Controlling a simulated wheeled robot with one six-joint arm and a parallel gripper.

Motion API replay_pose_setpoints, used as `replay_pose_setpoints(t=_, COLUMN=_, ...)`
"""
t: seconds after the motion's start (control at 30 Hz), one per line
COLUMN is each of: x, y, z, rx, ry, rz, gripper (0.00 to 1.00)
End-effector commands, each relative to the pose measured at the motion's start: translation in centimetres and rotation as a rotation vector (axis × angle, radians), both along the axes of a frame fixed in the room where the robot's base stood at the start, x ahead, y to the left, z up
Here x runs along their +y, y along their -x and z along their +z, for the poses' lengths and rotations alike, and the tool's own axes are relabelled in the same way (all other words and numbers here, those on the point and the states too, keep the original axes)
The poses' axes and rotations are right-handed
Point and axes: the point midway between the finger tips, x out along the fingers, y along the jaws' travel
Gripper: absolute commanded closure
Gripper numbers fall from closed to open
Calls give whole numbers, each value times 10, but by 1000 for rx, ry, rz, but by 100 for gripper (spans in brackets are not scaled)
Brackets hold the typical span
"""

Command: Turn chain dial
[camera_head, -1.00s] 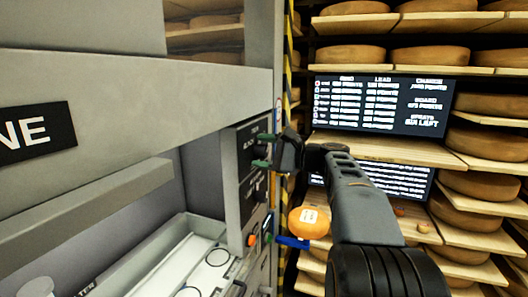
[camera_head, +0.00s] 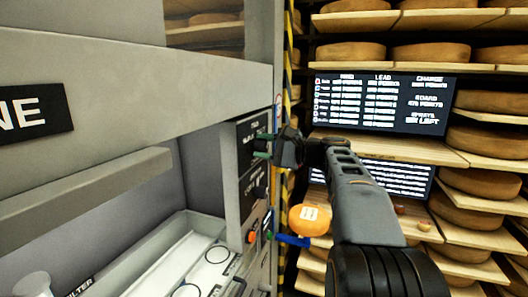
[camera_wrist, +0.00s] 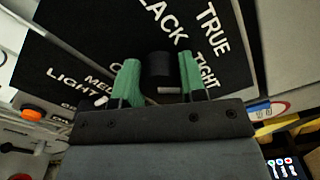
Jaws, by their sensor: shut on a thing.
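The chain dial (camera_wrist: 159,64) is a black knob on a black panel with white lettering, including "SLACK", "TRUE" and "TIGHT". In the wrist view it stands between the two green fingertips of my gripper (camera_wrist: 160,76). My gripper is shut on the dial, with a finger on either side. A short white mark shows just below the knob. In the head view my gripper (camera_head: 263,147) reaches left to the upper part of the panel (camera_head: 249,132); the dial itself is hidden there by the fingers.
Below on the panel are an orange button (camera_head: 252,237) and a second lettered section. An orange round object (camera_head: 309,220) and a blue handle (camera_head: 292,241) are close under my arm. Shelves of cheese wheels (camera_head: 345,52) and a screen (camera_head: 381,104) stand to the right.

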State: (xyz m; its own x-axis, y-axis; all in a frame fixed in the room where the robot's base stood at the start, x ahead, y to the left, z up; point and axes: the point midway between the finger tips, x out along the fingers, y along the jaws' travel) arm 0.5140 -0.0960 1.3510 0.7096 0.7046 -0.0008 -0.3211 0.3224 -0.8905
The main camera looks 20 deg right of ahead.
Motion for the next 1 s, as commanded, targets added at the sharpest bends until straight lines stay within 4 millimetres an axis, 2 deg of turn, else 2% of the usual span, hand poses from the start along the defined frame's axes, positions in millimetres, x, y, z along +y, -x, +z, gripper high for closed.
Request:
replay_pose_setpoints(t=0.07, x=0, y=0, z=-6, rx=-42, ry=43, rz=0, gripper=85)
replay_pose_setpoints(t=0.6, x=0, y=0, z=-5, rx=-345, ry=347, rz=0, gripper=85)
replay_pose_setpoints(t=1.0, x=0, y=0, z=-3, rx=-455, ry=458, rz=0, gripper=85)
